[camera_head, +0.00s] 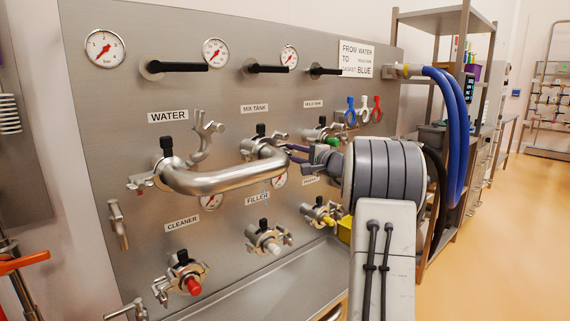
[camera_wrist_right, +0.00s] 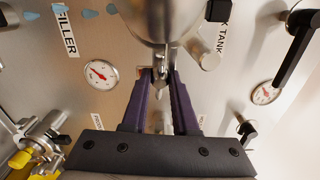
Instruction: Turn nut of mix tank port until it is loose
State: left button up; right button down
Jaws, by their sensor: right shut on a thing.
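The mix tank port (camera_head: 262,142) is on the steel panel under the "MIX TANK" label. A bent steel pipe (camera_head: 215,180) joins it to the water port (camera_head: 168,165) at left. My right gripper (camera_head: 293,153) reaches in from the right, its fingertips at the right side of the mix tank port's clamp. In the wrist view, the dark purple fingers (camera_wrist_right: 160,78) are shut on the small metal nut (camera_wrist_right: 161,72) of that clamp, just below the shiny pipe (camera_wrist_right: 158,18). The gripped part of the nut is partly hidden by the fingers. My left gripper is not in view.
Cleaner port (camera_head: 181,277) and filler port (camera_head: 263,240) sit below, above a steel ledge. An open clamp (camera_head: 205,138) hangs above the pipe. Black valve handles (camera_head: 267,69) stick out along the top. Blue hoses (camera_head: 455,120) hang at right beside a shelf. Open floor lies at far right.

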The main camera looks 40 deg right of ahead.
jog(key=shift+f+n+b, duration=0.3)
jog(key=shift+b, duration=0.15)
jog(key=c, duration=1.1)
grip_release()
jog(key=shift+r, duration=0.15)
jog(key=shift+o, duration=0.9)
jog(key=shift+r, duration=0.1)
pick_arm(q)
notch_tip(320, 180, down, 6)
jog(key=b, duration=0.4)
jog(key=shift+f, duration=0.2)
pick_arm(e)
jog(key=s, duration=0.9)
jog(key=shift+d, duration=0.3)
